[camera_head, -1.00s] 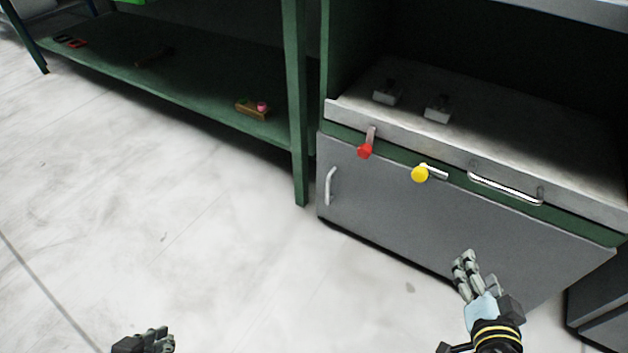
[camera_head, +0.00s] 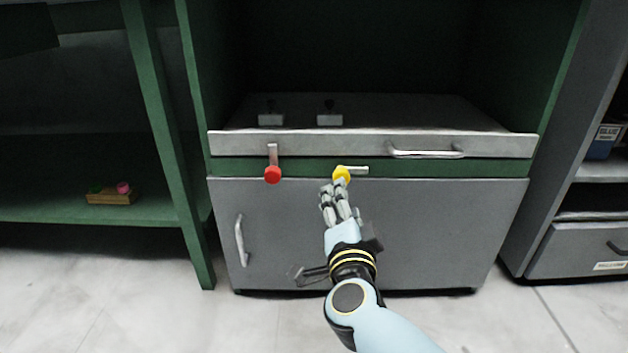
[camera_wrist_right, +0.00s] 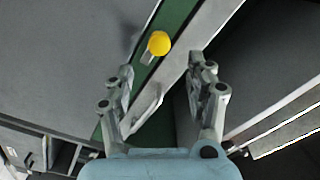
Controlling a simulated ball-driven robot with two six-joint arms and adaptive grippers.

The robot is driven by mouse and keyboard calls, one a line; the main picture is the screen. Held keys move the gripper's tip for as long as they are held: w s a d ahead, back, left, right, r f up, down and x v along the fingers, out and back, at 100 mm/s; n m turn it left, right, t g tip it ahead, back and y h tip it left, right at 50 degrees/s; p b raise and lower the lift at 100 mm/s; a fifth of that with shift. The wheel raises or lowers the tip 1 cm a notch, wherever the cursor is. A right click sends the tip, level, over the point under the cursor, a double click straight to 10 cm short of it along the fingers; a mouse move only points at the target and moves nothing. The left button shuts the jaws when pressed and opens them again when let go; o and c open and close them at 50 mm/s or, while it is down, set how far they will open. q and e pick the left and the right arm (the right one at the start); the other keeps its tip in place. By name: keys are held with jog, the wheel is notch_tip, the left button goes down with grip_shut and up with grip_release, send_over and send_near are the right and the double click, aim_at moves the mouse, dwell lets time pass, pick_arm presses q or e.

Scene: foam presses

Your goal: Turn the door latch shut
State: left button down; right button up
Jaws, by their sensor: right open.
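Two latches sit on the green strip above the grey door (camera_head: 430,235). The one with the red knob (camera_head: 272,175) has its metal lever pointing straight up over the tray's front edge. The one with the yellow knob (camera_head: 342,172) has its lever pointing right, level along the strip. My right gripper (camera_head: 337,192) is just below and in front of the yellow knob, overlapping its lower edge. In the right wrist view, the yellow knob (camera_wrist_right: 159,44) lies ahead, between the lines of the open, empty fingers (camera_wrist_right: 165,72). Contact is not clear. My left gripper is out of view.
A metal tray (camera_head: 225,143) with a handle (camera_head: 428,153) sits above the strip. The door has an upright handle (camera_head: 241,242) at left. A green bench (camera_head: 60,208) stands left, a grey drawer cabinet (camera_head: 585,250) right. Open floor lies in front.

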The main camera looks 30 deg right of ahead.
aim_at(351, 175)
jog(key=b+x, duration=0.2)
jog(key=x, duration=0.7)
jog(key=shift+f, duration=0.15)
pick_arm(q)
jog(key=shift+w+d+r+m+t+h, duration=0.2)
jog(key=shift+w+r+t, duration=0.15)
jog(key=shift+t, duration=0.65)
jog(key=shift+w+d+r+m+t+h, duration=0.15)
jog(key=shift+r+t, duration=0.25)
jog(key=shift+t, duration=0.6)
pick_arm(e)
jog(key=shift+w+d, duration=0.2)
jog(key=shift+w, duration=0.2)
grip_shut()
